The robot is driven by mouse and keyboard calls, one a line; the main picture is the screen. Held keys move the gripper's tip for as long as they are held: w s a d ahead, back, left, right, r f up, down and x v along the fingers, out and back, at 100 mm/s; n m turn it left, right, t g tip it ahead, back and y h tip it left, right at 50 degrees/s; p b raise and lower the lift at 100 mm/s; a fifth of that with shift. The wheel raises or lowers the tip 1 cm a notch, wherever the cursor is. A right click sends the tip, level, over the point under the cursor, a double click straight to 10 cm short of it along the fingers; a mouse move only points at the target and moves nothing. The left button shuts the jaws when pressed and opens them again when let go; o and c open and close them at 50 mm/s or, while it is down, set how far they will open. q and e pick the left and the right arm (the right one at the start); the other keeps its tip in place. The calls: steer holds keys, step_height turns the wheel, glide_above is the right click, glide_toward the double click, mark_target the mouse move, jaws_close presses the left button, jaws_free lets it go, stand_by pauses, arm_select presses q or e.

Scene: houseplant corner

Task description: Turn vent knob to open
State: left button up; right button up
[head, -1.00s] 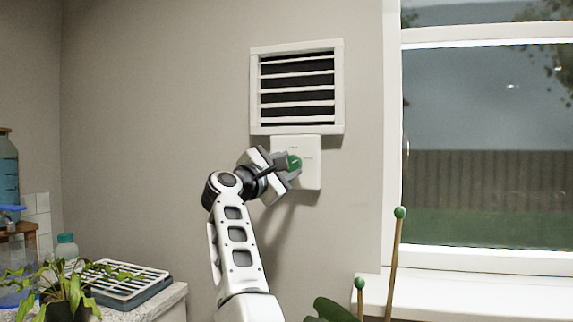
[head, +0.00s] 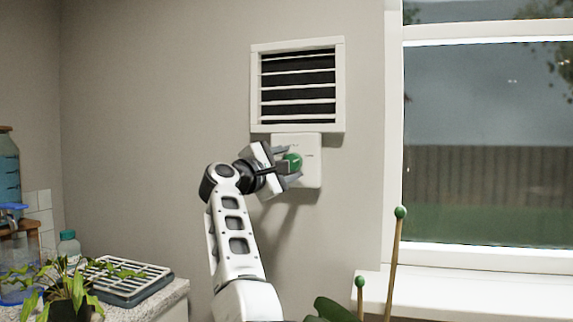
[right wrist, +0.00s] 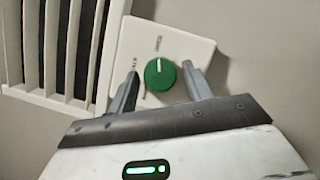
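The green round vent knob (head: 293,162) sits on a white plate (head: 311,174) on the wall, below the white vent (head: 298,128). The vent's slats look thin, with wide dark gaps between them. In the right wrist view the knob (right wrist: 160,74) has a white mark pointing up toward a small label on the plate (right wrist: 190,47). My right gripper (right wrist: 160,70) is open, with one finger on each side of the knob and a gap on both sides. The head view shows the right gripper (head: 291,164) at the knob too. My left gripper is not in view.
A window (head: 486,150) with a white sill (head: 470,295) is at the right. Green-tipped stakes (head: 396,255) and a leaf stand at the lower front. A counter (head: 172,296) at the lower left holds a slatted tray (head: 150,287), a plant (head: 70,290) and bottles.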

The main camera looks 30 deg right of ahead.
steer(key=shift+o, duration=0.3)
steer(key=shift+a, duration=0.1)
steer(key=b+v, duration=0.2)
steer(key=v, duration=1.3)
steer(key=shift+a, duration=0.4)
steer(key=shift+s, duration=0.1)
steer(key=shift+f, duration=0.1)
